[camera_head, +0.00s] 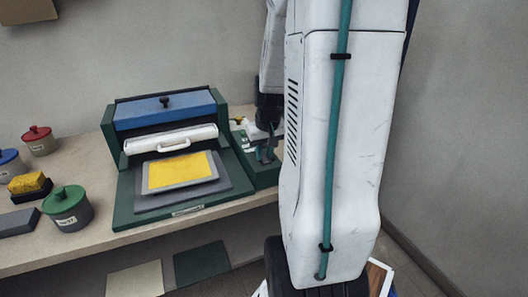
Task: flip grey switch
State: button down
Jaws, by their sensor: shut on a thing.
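My gripper (266,155) is low over a dark green panel (262,180) to the right of the green and blue machine (165,112). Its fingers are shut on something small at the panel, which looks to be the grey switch. The switch itself is too small and too covered by the fingers to make out. My white arm hides the panel's right side. The machine has a blue lid with a black knob, a white roller bar and a yellow sheet (180,170) on a grey plate.
Lidded pots in red (39,140), blue (12,166) and green (68,208) stand on the bench left of the machine. A yellow sponge (27,182) sits on a black block near a grey slab (18,221). Walls close off the back and right.

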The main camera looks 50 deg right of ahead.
aim_at(266, 161)
jog(key=c, duration=1.3)
grip_release()
jog(key=shift+r, duration=0.15)
jog(key=r, duration=0.5)
jog(key=s+r, duration=0.1)
jog(key=r, duration=0.1)
jog(key=shift+s+a+r, duration=0.1)
jog(key=shift+a+r, duration=0.1)
jog(key=shift+a, duration=0.2)
jog(key=s+a+r+n, duration=0.2)
jog(key=s+a, duration=0.1)
jog(key=a, duration=0.6)
jog(key=s+a+r+n, duration=0.2)
jog(key=s+a, duration=0.2)
jog(key=a, duration=0.6)
jog(key=s+a+r+n+y, duration=0.1)
jog(key=s+a+r+n, duration=0.1)
jog(key=a, duration=0.8)
jog(key=shift+s+r, duration=0.15)
jog(key=shift+s, duration=0.6)
